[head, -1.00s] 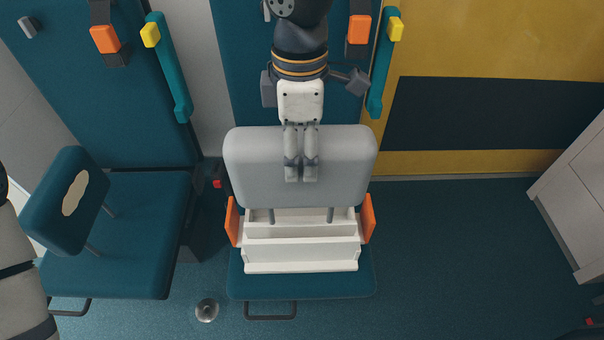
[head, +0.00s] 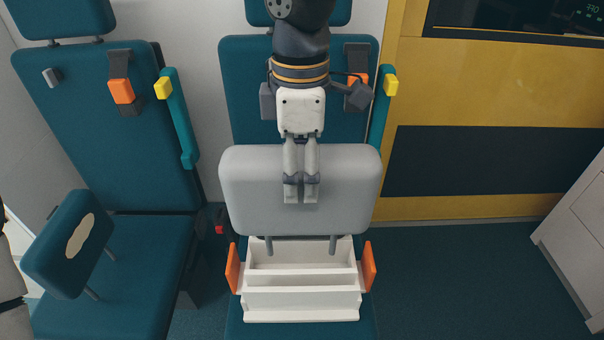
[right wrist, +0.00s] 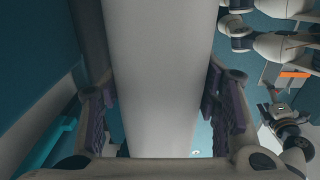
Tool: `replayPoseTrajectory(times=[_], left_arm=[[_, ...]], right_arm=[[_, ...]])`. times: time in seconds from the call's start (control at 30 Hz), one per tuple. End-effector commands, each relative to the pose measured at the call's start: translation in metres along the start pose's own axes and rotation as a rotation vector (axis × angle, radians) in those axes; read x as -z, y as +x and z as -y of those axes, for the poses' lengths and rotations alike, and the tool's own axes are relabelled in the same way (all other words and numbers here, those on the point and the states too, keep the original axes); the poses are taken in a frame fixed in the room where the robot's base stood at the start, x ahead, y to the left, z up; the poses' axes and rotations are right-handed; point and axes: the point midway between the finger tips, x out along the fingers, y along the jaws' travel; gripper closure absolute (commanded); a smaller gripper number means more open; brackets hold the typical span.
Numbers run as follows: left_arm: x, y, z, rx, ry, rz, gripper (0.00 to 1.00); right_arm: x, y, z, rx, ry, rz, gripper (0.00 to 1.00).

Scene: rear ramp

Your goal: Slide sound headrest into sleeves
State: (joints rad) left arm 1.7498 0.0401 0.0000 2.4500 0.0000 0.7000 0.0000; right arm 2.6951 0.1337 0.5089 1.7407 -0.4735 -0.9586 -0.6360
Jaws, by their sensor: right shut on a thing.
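A grey headrest (head: 300,215) with two posts pointing down is held in front of the middle seat's teal backrest (head: 240,100). My right gripper (head: 301,190) is shut on it, with fingers over its front face. In the right wrist view the pale headrest (right wrist: 165,80) fills the space between the finger pads. The posts appear over the back edge of a white rack; whether they touch it I cannot tell. A teal headrest (head: 62,255) with a beige patch (head: 80,238) is tilted on the left seat. The sleeves cannot be made out. My left gripper is out of view.
The white rack (head: 300,299) with open slots sits on the middle seat between orange side pieces (head: 369,267). Teal armrests with yellow ends (head: 390,85) flank the backrest. Orange buckles (head: 122,91) hang on the seats. A white cabinet (head: 580,220) stands right; floor (head: 450,270) between is clear.

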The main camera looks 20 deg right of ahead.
Motion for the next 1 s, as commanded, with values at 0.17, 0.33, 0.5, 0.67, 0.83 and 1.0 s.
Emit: replayPoseTrajectory(times=[0.17, 0.33, 0.5, 0.67, 0.83, 1.0], left_arm=[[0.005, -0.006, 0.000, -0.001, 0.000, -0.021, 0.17], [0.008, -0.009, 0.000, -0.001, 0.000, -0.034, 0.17], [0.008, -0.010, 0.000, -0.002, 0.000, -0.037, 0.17], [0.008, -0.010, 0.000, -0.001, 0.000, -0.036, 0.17], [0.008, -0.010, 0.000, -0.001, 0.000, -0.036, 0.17], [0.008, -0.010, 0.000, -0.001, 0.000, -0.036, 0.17]], right_arm=[[0.000, -0.014, 0.000, -0.006, 0.001, -0.003, 1.00], [0.000, -0.025, 0.000, -0.007, 0.001, -0.003, 1.00], [0.000, -0.033, 0.000, -0.004, 0.000, -0.002, 1.00], [0.001, -0.043, 0.000, -0.003, 0.001, -0.003, 1.00], [0.001, -0.053, 0.000, -0.003, 0.001, -0.002, 1.00], [0.001, -0.064, 0.000, -0.004, 0.000, -0.002, 1.00]])
